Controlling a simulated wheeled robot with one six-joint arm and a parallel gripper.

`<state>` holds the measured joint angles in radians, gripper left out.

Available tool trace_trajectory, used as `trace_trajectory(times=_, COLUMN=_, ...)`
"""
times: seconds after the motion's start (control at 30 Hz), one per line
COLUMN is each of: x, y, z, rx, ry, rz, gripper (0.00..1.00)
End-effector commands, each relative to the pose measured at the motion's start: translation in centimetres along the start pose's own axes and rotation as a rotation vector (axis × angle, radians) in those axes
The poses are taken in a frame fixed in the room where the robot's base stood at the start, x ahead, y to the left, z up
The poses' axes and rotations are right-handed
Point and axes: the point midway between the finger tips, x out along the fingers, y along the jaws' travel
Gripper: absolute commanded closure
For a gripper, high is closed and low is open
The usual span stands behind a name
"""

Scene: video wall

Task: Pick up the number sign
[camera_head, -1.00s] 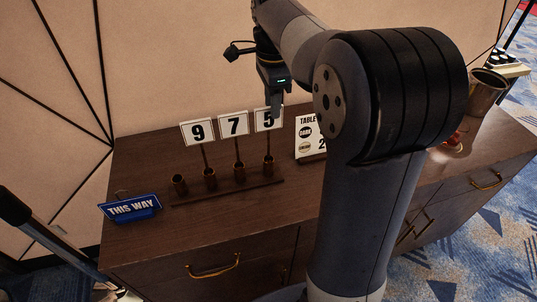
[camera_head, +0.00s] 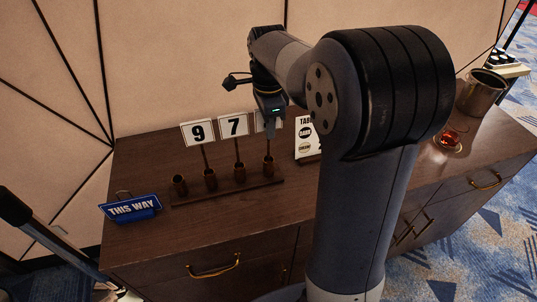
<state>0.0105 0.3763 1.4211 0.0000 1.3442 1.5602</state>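Three white number signs on thin stems stand upright in a dark wooden rack (camera_head: 232,193) on the cabinet. The 9 sign (camera_head: 198,132) is at the left and the 7 sign (camera_head: 234,125) is in the middle. The third sign, with a 5, is at the right and is now mostly covered by my gripper (camera_head: 271,130); only its left edge (camera_head: 258,122) shows. My gripper points down at that sign's plate. Whether its fingers are apart or closed on the plate cannot be made out. The leftmost holder cup (camera_head: 180,184) of the rack is empty.
A blue "THIS WAY" sign (camera_head: 132,208) stands left of the rack. A white table card (camera_head: 306,138) stands just right of it, partly behind my arm. A metal pot (camera_head: 481,92) and a reddish glass object (camera_head: 449,139) are at the right. The cabinet top (camera_head: 240,228) in front is clear.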

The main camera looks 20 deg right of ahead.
Motion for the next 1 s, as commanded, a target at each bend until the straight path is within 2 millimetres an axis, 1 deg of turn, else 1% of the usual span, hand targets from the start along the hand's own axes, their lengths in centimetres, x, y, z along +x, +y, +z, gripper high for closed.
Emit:
trace_trajectory(times=0.03, x=0.0, y=0.0, z=0.0, rx=0.000, ry=0.000, rz=0.000, gripper=0.84)
trace_trajectory(times=0.23, x=0.0, y=0.0, z=0.0, rx=0.000, ry=0.000, rz=0.000, gripper=1.00)
trace_trajectory(times=0.8, x=-0.1, y=0.0, z=0.0, rx=0.000, ry=0.000, rz=-0.001, gripper=1.00)
trace_trajectory(times=0.9, x=-0.8, y=0.0, z=0.0, rx=0.000, ry=0.000, rz=-0.002, gripper=1.00)
trace_trajectory(times=0.97, x=-1.6, y=-0.1, z=0.0, rx=0.000, ry=0.000, rz=-0.005, gripper=1.00)
trace_trajectory(times=1.0, x=-2.4, y=-0.1, z=0.0, rx=0.000, ry=0.000, rz=-0.005, gripper=1.00)
